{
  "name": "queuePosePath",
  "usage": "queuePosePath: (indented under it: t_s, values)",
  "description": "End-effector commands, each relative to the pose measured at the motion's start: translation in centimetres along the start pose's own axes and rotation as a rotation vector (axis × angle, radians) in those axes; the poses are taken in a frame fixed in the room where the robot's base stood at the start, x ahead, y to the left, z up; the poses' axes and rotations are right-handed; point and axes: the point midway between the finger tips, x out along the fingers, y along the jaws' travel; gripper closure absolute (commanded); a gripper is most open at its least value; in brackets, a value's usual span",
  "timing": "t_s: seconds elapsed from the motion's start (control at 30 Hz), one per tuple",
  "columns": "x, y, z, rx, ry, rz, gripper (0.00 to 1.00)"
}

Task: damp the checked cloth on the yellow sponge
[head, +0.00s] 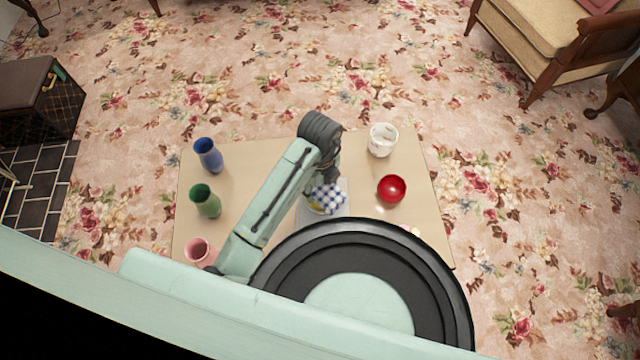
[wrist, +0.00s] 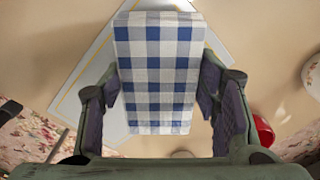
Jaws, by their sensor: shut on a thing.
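The blue-and-white checked cloth (head: 331,197) is in my gripper (head: 332,176), over a pale square tray (head: 341,211) near the middle of the table. In the wrist view the cloth (wrist: 158,70) fills the space between the two fingers of my gripper (wrist: 160,88), which is shut on it. The tray (wrist: 87,85) shows there behind the cloth, with a thin yellow line along its border. A small yellow patch beside the cloth in the head view may be the sponge (head: 315,206); the rest is hidden. I cannot tell whether the cloth touches it.
On the beige table (head: 270,152), a blue vase (head: 208,155), a green vase (head: 205,201) and a pink cup (head: 198,252) stand at left. A white pot (head: 382,140) and a red bowl (head: 392,188) stand at right. The table's back edge is mostly clear.

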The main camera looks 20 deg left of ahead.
Motion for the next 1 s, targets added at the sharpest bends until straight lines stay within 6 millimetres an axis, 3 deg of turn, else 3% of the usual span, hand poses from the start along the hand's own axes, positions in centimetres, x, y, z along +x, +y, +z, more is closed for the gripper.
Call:
queuePosePath:
  t_s: [1.0]
  values:
    - [0.78,0.00,0.00,0.001,0.000,0.000,0.66]
